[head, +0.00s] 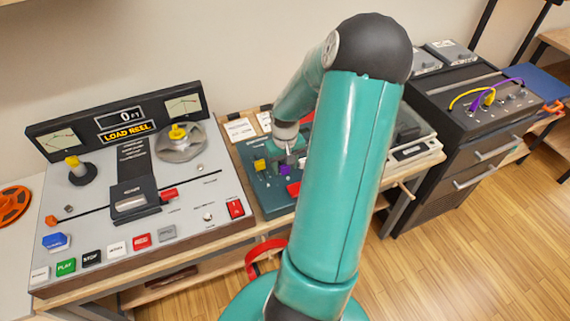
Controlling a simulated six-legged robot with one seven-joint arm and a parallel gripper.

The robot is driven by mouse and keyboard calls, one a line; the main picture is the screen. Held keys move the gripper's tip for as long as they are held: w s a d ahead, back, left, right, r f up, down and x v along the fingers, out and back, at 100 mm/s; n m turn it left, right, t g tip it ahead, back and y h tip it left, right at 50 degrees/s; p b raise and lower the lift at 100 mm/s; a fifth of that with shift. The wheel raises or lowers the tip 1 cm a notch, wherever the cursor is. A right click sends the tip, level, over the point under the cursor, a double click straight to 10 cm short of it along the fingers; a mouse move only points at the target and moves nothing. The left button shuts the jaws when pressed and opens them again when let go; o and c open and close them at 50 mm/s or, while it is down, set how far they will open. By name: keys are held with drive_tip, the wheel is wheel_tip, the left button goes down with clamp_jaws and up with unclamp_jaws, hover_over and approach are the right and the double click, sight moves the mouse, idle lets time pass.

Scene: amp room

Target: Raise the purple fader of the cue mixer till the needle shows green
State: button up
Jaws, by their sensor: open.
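The cue mixer (262,203) is the teal panel on the bench at the middle of the head view, partly hidden by my arm. Its purple fader (285,170) shows just left of my arm. A yellow fader knob (260,165) is to its left, and a red piece (293,188) is nearer to me. My gripper (290,153) is open and points down just above the purple fader in the picture; I cannot tell whether it touches it. I cannot see the mixer's needle.
A tape deck (90,215) with two meters and a "LOAD REEL" display (128,132) stands at left. An orange reel (14,204) lies at the far left. A black patch unit (465,115) with yellow and purple cables is at right. Wooden floor (450,260) is clear at lower right.

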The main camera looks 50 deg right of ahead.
clamp_jaws()
drive_tip(key=shift+w+d, duration=0.45)
drive_tip(key=shift+w, duration=0.3)
drive_tip(key=shift+w+d, duration=0.4)
drive_tip(key=shift+w, duration=0.35)
drive_tip(key=shift+w+d, duration=0.45)
drive_tip(key=shift+w, duration=0.3)
unclamp_jaws()
drive_tip(key=shift+r, duration=0.1)
wheel_tip(320, 180, up, 14)
